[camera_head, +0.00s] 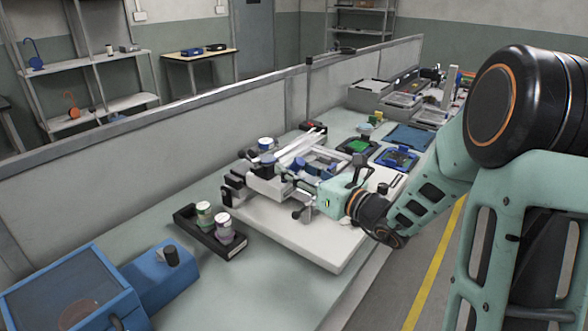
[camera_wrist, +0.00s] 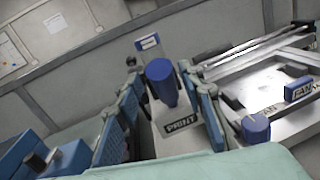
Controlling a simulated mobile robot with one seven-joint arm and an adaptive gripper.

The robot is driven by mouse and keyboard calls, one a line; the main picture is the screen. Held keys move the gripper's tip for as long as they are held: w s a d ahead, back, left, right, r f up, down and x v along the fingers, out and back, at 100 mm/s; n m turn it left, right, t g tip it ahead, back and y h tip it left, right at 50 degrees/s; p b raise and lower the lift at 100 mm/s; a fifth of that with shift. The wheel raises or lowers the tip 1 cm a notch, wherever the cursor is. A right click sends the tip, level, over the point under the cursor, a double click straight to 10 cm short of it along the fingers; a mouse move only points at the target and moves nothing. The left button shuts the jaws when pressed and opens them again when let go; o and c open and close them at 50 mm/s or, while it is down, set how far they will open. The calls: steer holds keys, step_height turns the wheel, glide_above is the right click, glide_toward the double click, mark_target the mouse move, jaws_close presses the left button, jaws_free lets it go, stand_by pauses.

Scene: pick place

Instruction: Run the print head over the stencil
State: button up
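The stencil printer has a white base (camera_head: 300,232) and stands on the bench in front of me. Its light metal frame (camera_head: 297,146) is tilted above the base. In the wrist view a blue knob (camera_wrist: 161,82) stands on a light block beside a plate marked PRINT (camera_wrist: 181,123). My gripper (camera_wrist: 163,80) has its fingers apart on both sides of this knob, and I cannot tell whether they touch it. In the head view my gripper (camera_head: 312,198) is at the printer's near side. The stencil surface is partly hidden and I cannot make it out clearly.
A black tray (camera_head: 214,246) with two small jars sits left of the printer. A blue box (camera_head: 70,285) is at the front left. Blue and green boards (camera_head: 397,157) and several trays lie farther along. A low partition (camera_head: 190,125) runs behind the bench.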

steer(key=v, duration=1.2)
steer(key=shift+f, duration=0.1)
